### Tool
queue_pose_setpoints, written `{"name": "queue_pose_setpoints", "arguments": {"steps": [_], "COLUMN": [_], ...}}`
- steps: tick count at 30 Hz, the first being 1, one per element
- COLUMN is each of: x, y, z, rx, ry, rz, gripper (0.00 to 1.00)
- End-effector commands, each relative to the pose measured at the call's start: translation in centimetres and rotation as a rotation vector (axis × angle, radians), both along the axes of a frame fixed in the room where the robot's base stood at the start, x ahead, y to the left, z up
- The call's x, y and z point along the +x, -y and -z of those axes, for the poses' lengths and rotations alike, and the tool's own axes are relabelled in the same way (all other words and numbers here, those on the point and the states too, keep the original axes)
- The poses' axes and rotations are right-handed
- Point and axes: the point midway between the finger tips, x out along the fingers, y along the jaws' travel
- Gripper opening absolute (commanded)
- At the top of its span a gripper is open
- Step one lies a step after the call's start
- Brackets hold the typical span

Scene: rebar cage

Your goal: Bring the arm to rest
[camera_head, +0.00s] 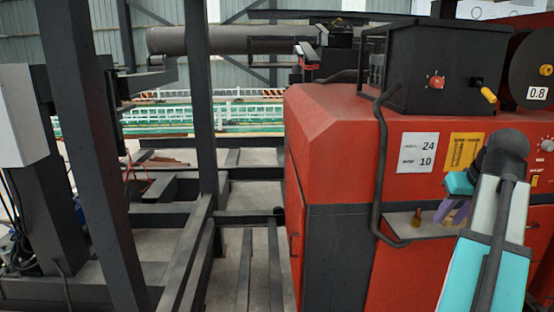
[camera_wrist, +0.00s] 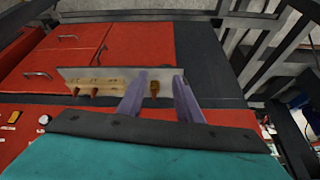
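My arm (camera_head: 490,240) reaches in from the lower right of the head view, in front of the red machine. My gripper (camera_head: 446,217) hangs just above a small shelf on the machine's front. In the wrist view, the two purple fingers of my gripper (camera_wrist: 159,76) are spread apart with nothing held. A small brass-coloured piece (camera_wrist: 154,89) shows between them, by the shelf. Whether a finger touches the shelf I cannot tell.
The red machine (camera_head: 330,130) fills the right, with a grey shelf (camera_wrist: 195,74) bearing several brass pieces (camera_wrist: 93,91). A dark hose (camera_head: 380,170) hangs beside it. Dark steel posts (camera_head: 203,100) and beams stand left. Some floor shows between the beams.

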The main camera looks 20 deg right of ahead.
Motion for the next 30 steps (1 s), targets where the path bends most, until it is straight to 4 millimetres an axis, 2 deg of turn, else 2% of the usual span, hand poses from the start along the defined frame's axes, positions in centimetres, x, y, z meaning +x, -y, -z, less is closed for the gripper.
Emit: {"name": "queue_pose_setpoints", "arguments": {"steps": [5,9,15,21,30], "x": [3.5,6.3,9.6,12.0,14.3], "y": [-2.0,-4.3,-7.8,-11.7,-17.9], "z": [4.4,8.6,14.6,20.5,29.2], "rx": [0.055,0.105,0.171,0.228,0.296], "ry": [-0.035,-0.072,-0.132,-0.196,-0.297], "rz": [-0.067,-0.126,-0.203,-0.274,-0.367], "gripper": [0.32,0.32,0.32,0.32,0.32]}}
